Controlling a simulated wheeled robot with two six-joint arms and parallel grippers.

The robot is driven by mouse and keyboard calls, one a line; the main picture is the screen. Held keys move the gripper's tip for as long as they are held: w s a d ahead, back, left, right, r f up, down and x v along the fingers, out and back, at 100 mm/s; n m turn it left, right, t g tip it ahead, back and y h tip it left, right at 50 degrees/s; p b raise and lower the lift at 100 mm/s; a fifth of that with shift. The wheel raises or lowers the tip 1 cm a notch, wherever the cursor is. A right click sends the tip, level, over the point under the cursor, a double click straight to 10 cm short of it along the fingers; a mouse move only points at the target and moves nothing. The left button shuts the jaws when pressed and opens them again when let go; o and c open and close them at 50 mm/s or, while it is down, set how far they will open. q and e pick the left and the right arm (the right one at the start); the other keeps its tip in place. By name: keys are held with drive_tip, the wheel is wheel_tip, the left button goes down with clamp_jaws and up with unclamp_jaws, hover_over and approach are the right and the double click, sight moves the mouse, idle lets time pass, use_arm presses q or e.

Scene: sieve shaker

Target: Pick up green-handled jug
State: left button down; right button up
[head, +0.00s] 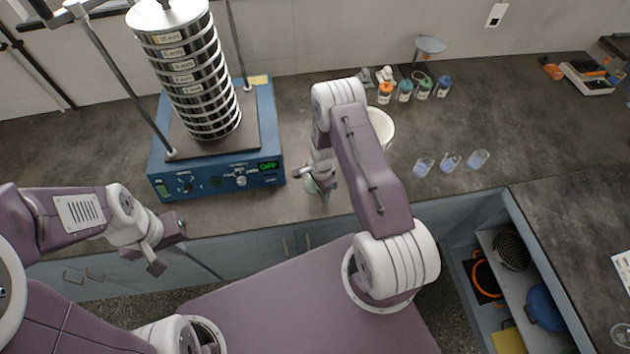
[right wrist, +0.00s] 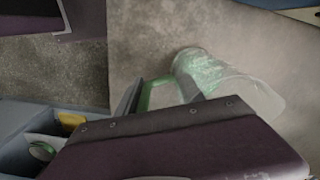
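The green-handled jug is a clear vessel with green in it. In the head view the jug (head: 311,186) is mostly hidden by my right gripper (head: 315,184), near the counter's front edge. In the right wrist view the jug (right wrist: 215,80) appears tilted, with its green handle (right wrist: 158,96) towards my right gripper (right wrist: 162,95). The two fingers stand apart, with the handle showing between them; contact cannot be made out. My left gripper (head: 168,254) is open and empty in front of the counter, below the blue shaker.
The sieve shaker (head: 215,180) with its tall sieve stack (head: 190,75) stands left of the jug. A white bowl (head: 382,126) is partly behind my right arm. An open shelf (head: 520,280) is below right.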

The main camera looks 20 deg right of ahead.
clamp_jaws()
drive_tip(key=shift+r, duration=0.1)
drive_tip(key=shift+w+r, duration=0.1)
drive_tip(key=shift+r, duration=0.35)
wheel_tip(320, 180, up, 3)
drive_tip(key=shift+f+b, duration=0.15)
drive_tip(key=shift+b, duration=0.4)
drive_tip(key=s+d+r+b, duration=0.2)
drive_tip(key=s+d+r, duration=0.4)
drive_tip(key=s, duration=0.4)
drive_tip(key=shift+r, duration=0.6)
